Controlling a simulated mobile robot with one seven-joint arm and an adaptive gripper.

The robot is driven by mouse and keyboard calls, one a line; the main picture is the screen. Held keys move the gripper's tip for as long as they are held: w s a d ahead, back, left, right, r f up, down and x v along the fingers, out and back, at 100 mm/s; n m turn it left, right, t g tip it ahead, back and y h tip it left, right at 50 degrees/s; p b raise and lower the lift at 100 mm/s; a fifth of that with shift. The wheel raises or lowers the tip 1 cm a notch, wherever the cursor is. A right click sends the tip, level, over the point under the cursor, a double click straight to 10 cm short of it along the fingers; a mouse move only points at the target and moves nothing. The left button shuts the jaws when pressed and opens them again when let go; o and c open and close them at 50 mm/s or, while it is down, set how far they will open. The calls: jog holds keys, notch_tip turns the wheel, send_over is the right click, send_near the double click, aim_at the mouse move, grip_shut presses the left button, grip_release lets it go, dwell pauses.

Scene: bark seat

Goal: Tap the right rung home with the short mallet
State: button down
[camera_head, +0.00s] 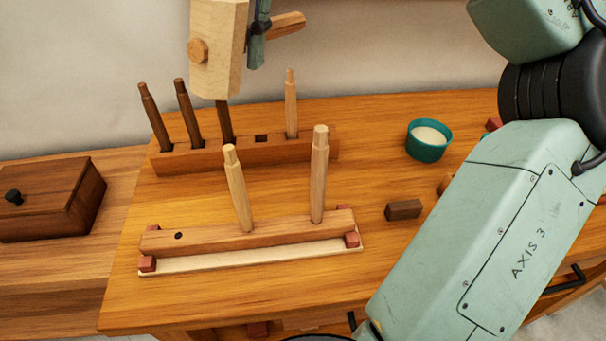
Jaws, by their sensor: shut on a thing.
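My gripper (258,32) is at the top of the view, shut on the handle (289,25) of a mallet. The mallet's pale block head (216,60) hangs in the air to the left of the gripper, above and behind the two rungs. The right rung (319,178) stands nearly upright in a wooden rail (205,239), and its top is free. The left rung (237,185) stands in the same rail, leaning left, with a lower top. A dark open hole (178,236) shows at the rail's left end. How deep the rungs sit is hidden inside the rail.
Behind the rail, a rack (190,158) holds dark pegs and one pale peg (291,105). Red blocks (148,264) flank the rail. A teal bowl (428,142) and a dark block (403,209) lie right. A lidded box (50,198) is left. My arm covers the right side.

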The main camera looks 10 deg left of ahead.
jog(key=w+d+r+n+t, duration=0.25)
jog(key=d+n, duration=0.35)
jog(key=d, duration=0.3)
jog(key=shift+g, duration=0.25)
jog(key=shift+d+b+x, duration=0.15)
jog(key=shift+b+x, duration=0.3)
jog(key=shift+x, duration=0.55)
jog(key=shift+d+b+x, duration=0.15)
jog(key=shift+b+x, duration=0.25)
jog(key=shift+x, duration=0.65)
jog(key=shift+s, duration=0.15)
jog(key=shift+a+f+p, duration=0.1)
jog(key=shift+a+p, duration=0.05)
jog(key=shift+p, duration=0.55)
